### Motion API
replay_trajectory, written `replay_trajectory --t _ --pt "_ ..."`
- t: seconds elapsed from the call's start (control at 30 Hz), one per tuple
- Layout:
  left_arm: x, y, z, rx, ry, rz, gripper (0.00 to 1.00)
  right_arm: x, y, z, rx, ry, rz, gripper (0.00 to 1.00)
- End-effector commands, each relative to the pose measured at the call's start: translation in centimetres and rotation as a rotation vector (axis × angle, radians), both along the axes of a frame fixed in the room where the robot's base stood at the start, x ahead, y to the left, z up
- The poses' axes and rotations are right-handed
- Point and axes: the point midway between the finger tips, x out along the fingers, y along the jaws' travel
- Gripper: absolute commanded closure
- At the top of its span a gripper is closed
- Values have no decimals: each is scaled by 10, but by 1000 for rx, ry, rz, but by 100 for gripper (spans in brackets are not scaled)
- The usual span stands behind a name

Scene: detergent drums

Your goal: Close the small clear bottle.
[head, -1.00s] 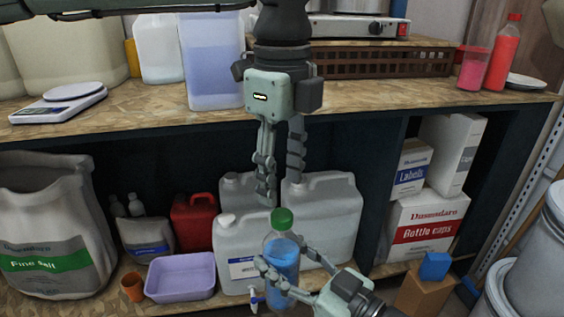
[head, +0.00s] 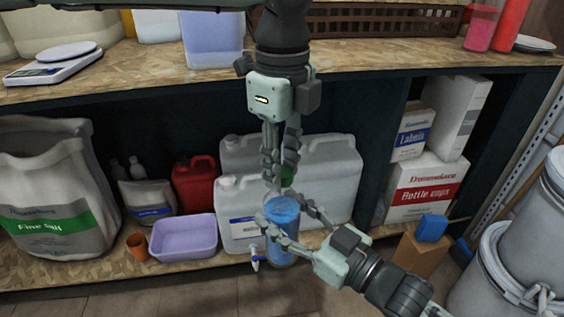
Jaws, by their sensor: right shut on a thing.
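The small clear bottle (head: 281,244) holds blue liquid and stands roughly upright in front of the large white jugs. My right gripper (head: 284,226) comes in from the lower right and is shut around the bottle's body. A green cap (head: 288,177) shows at the bottle's top, partly hidden by my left gripper's fingers. I cannot tell whether it is seated on the neck. My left gripper (head: 279,177) points down from above, with its fingers apart at the cap's height. Whether they touch the cap is unclear.
Large white jugs (head: 332,180) stand close behind the bottle. A lilac tub (head: 184,237), an orange cup (head: 137,246) and a red canister (head: 196,184) are to the left. A cardboard box (head: 420,256) with a blue item is to the right. The worktop edge is above.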

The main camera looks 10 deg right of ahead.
Motion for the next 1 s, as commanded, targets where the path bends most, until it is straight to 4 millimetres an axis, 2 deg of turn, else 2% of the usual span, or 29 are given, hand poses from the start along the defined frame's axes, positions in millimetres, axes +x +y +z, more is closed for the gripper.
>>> replay_trajectory --t 0.03,0.13,0.27,0.37,0.47,1.0 --pt "0 0 0 0 0 0 87 0 0 2 2 -4 1 100" --pt "0 0 0 -1 -1 0 100 0 0 2 2 -4 1 100" --pt "0 0 0 -1 -1 -8 100 0 0 2 2 -4 1 100" --pt "0 -1 0 -2 1 -90 100 0 0 2 2 -4 1 100" --pt "0 -1 0 -2 3 -288 100 0 1 2 2 -4 1 100" --pt "0 -1 -1 3 4 -1715 100 0 1 2 2 -4 1 100"
